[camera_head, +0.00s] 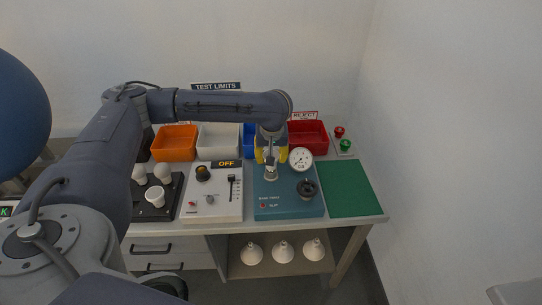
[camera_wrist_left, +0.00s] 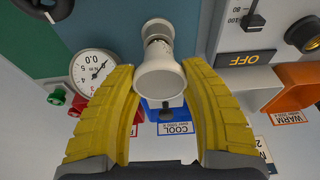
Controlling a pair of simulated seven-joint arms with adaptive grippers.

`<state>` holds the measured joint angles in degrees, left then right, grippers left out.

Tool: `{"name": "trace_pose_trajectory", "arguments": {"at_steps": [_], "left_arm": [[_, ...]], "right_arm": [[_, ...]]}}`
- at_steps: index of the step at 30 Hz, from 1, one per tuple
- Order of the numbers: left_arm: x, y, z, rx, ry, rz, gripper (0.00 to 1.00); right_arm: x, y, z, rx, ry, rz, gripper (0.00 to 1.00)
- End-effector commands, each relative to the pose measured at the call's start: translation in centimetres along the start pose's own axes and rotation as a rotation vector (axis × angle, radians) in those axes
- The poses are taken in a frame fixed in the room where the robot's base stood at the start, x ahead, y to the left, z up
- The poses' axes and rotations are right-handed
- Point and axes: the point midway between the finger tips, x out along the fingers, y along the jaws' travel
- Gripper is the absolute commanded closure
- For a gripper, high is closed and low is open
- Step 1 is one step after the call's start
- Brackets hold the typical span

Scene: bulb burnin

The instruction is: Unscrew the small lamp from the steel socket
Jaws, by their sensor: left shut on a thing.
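The small lamp (camera_wrist_left: 160,80) is a short white cylinder with a wide end toward the camera in the left wrist view. It stands at the steel socket (camera_head: 271,175) on the teal tester box (camera_head: 272,204); how far it is seated cannot be told. The socket also shows behind the lamp in the left wrist view (camera_wrist_left: 157,29). My left gripper (camera_head: 270,160) comes down from above over the socket. Its yellow fingers (camera_wrist_left: 161,70) are shut on the lamp, one on each side. The fingers partly hide the lamp in the head view. My right gripper is not in view.
A dial gauge (camera_head: 301,159) and a black knob (camera_head: 306,188) sit close right of the socket. Orange (camera_head: 174,154), white (camera_head: 218,147), blue and red (camera_head: 307,149) bins stand behind. White bulbs (camera_head: 155,196) stand on a black tray at left. The green mat (camera_head: 350,202) is clear.

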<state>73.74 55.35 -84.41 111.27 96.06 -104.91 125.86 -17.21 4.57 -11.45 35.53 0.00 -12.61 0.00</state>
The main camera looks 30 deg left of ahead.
Motion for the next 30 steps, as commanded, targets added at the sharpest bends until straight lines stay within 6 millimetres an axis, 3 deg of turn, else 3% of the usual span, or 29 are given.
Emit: {"name": "trace_pose_trajectory", "arguments": {"at_steps": [18, 30], "left_arm": [[-0.08, 0.05, -0.11, -0.581, 0.002, -0.161, 0.84], [-0.04, 0.01, -0.01, -0.693, -0.001, -0.192, 0.84]], "right_arm": [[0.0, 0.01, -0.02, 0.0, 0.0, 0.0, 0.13], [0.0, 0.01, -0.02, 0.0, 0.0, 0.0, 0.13]]}}
